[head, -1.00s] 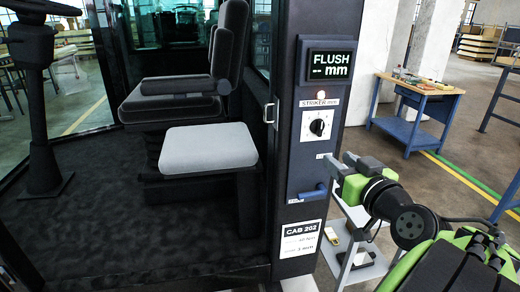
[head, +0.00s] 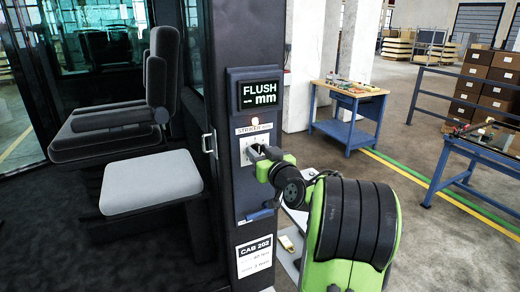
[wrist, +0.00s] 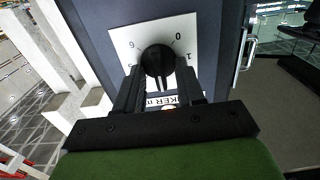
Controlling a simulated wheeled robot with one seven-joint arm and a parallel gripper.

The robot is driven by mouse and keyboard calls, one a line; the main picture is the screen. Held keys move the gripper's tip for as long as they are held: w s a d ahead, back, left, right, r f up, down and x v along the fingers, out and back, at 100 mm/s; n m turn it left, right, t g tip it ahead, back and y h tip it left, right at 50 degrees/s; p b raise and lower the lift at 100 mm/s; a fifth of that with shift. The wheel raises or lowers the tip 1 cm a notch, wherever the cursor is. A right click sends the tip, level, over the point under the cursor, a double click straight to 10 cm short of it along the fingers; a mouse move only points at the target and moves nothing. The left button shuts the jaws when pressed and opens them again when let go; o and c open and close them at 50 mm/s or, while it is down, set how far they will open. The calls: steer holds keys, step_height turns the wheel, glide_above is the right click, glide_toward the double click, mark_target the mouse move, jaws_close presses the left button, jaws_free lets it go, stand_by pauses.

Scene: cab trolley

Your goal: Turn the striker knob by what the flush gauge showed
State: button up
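The striker knob (wrist: 157,60) is round and black, on a white square dial plate (wrist: 120,42) with digits around it, in the wrist view. My gripper (wrist: 160,78) has its fingers apart, one on each side of the knob; I cannot tell whether they touch it. In the head view my gripper (head: 264,158) is in front of the dial plate (head: 246,143) and hides most of it. The flush gauge (head: 259,94) above reads "FLUSH mm" with small dashes and no readable number.
A blue handle (head: 260,214) and a CAB 202 label (head: 254,256) are below on the post. The cab seat (head: 150,182) is left.

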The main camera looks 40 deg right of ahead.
jaws_close()
steer(key=shift+m, duration=0.4)
steer(key=m+b, duration=0.1)
steer(key=m, duration=0.2)
steer(key=shift+d+m+b, duration=0.1)
steer(key=shift+m+b, duration=0.2)
steer(key=m, duration=0.4)
steer(key=shift+s+d+f+m, duration=0.1)
steer(key=shift+m, duration=0.2)
steer(key=m, duration=0.3)
steer(key=m+p, duration=0.1)
steer(key=m, duration=0.4)
steer(key=shift+d+f+m+p, duration=0.1)
steer(key=shift+f+m+p, duration=0.2)
steer(key=shift+p, duration=0.1)
steer(key=shift+m, duration=0.3)
jaws_free()
